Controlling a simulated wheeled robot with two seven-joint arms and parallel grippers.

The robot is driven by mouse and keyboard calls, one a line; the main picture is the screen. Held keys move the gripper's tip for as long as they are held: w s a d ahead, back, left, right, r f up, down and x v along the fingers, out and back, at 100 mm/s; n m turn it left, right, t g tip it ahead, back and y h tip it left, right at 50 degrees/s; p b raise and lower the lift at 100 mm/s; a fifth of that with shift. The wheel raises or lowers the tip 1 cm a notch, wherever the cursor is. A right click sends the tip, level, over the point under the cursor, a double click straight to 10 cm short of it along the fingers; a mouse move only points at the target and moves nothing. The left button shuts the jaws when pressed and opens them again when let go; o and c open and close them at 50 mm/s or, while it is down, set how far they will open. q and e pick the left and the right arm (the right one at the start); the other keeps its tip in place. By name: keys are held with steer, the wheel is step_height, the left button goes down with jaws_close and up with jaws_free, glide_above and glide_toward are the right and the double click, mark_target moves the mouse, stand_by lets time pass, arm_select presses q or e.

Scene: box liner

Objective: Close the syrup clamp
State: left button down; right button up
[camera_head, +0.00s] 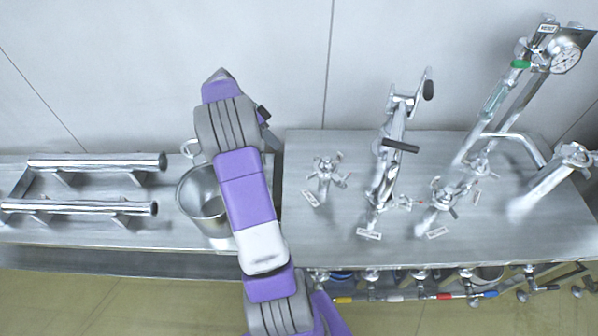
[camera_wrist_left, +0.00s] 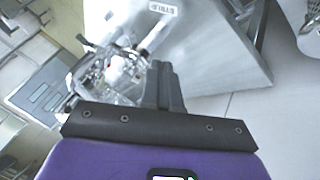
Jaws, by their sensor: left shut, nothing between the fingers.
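Several metal fittings with star-shaped handles stand on the steel counter: a left one (camera_head: 325,172), a middle one (camera_head: 440,197) and one farther right (camera_head: 484,165). Small labels lie beside some of them, too small to read, so I cannot tell which is the syrup clamp. My left gripper (camera_head: 264,114) is high at the left of these fittings, mostly hidden behind my own purple arm. In the left wrist view its dark fingers (camera_wrist_left: 163,85) are together and hold nothing. A shiny metal fitting (camera_wrist_left: 112,72) shows left of the fingers; contact cannot be judged. My right gripper is not seen.
A steel pot (camera_head: 200,203) stands left of my arm, partly hidden by it. Metal rails (camera_head: 95,163) lie farther left. A tall pipe with black handles (camera_head: 392,165) rises between the fittings. A gauge (camera_head: 565,58) is at upper right. Pipes (camera_head: 420,296) run below the counter.

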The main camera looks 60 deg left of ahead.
mark_target(326, 176)
arm_select(q)
steer(key=w+d+f, duration=0.4)
steer(key=d+f, duration=0.3)
steer(key=d, duration=0.1)
steer(key=shift+f, duration=0.3)
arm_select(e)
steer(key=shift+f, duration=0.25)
arm_select(q)
steer(key=shift+w+d, duration=0.1)
steer(key=shift+d+n+b, duration=0.4)
steer(key=shift+d+b, duration=0.25)
steer(key=shift+b, duration=0.3)
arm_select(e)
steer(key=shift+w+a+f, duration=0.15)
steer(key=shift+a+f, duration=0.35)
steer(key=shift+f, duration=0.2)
arm_select(q)
steer(key=shift+w+f, duration=0.1)
